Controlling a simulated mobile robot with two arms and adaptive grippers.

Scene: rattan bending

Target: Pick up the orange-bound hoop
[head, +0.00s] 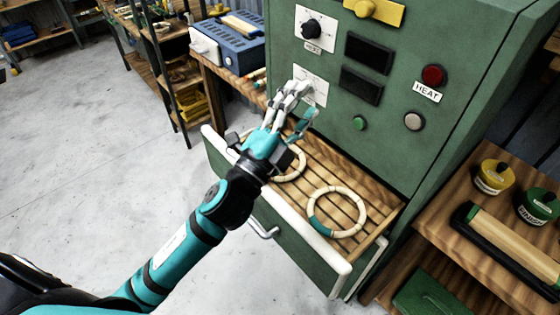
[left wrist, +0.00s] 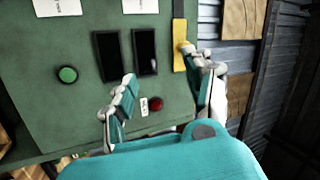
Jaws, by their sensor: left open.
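A pale hoop with a teal binding (head: 362,205) lies on the slatted rack of the open drawer. A second pale hoop (head: 301,163) lies behind it to the left, partly hidden by my left wrist. No orange binding shows on either hoop; part of the second one is covered. My left gripper (head: 305,100) is open and empty, raised above the drawer in front of the green cabinet. Its spread fingers also show in the left wrist view (left wrist: 158,65), facing the cabinet panel. No hoop shows there. My right gripper is out of view.
The drawer (head: 336,270) with its white rim sticks out from the green cabinet (head: 395,150). A bench at right holds a yellow tin (head: 494,177), a green tin (head: 537,207) and a roller-like tool (head: 505,250). Bare floor lies at left.

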